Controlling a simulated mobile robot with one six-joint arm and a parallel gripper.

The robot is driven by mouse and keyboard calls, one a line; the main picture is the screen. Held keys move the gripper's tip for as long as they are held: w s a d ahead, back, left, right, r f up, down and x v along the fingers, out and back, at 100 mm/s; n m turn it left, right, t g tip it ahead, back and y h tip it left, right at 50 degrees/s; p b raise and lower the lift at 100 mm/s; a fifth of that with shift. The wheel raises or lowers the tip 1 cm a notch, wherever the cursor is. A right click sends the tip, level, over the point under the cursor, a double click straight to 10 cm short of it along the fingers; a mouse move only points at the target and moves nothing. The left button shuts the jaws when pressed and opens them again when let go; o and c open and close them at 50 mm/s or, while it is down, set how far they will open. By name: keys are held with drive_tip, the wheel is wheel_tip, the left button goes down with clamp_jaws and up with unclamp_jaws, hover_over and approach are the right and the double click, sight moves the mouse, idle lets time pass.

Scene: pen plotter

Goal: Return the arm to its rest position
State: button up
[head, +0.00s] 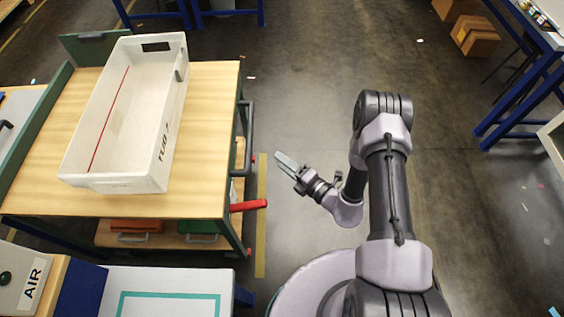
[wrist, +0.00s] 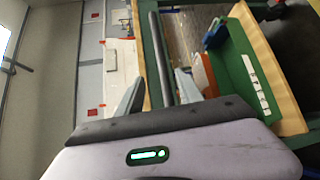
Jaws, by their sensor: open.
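My gripper (head: 287,163) is at the end of my folded arm in the head view, over the floor to the right of the wooden cart (head: 210,100). It is apart from the cart and holds nothing. In the wrist view my gripper (wrist: 160,92) shows two grey fingers spread apart with nothing between them. Parts of the cart show beyond the fingers there.
A white tub (head: 125,160) marked TUB 7 sits on the cart top. A red handle (head: 248,205) sticks out from the cart's side toward my arm. A white bench top (head: 165,290) is at the lower left. The floor beyond my arm is open.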

drive_tip(key=shift+w+a, duration=0.1)
drive_tip(key=s+a+r+n+g+y, duration=0.2)
drive_tip(key=a+r+n+g, duration=0.15)
drive_tip(key=r+n, duration=0.5)
drive_tip(key=s+a+r+n+g+y, duration=0.1)
drive_tip(key=a+r+n+g+y, duration=0.3)
drive_tip(key=r, duration=0.7)
drive_tip(key=s+d+r+n+g+h, duration=0.1)
drive_tip(key=s+r+n+g+h, duration=0.4)
drive_tip(key=s+r+n, duration=0.6)
drive_tip(key=s+d+r+n+t+h, duration=0.3)
drive_tip(key=s+d+n+h, duration=0.1)
drive_tip(key=d+n, duration=0.4)
drive_tip(key=s+d+r+n+t+h, duration=0.3)
drive_tip(key=d+n+h, duration=0.3)
drive_tip(key=d+n, duration=0.1)
drive_tip(key=shift+s+d+r+n+t+h, duration=0.3)
drive_tip(key=shift+s+d+r+n+t, duration=0.05)
drive_tip(key=shift+d, duration=0.2)
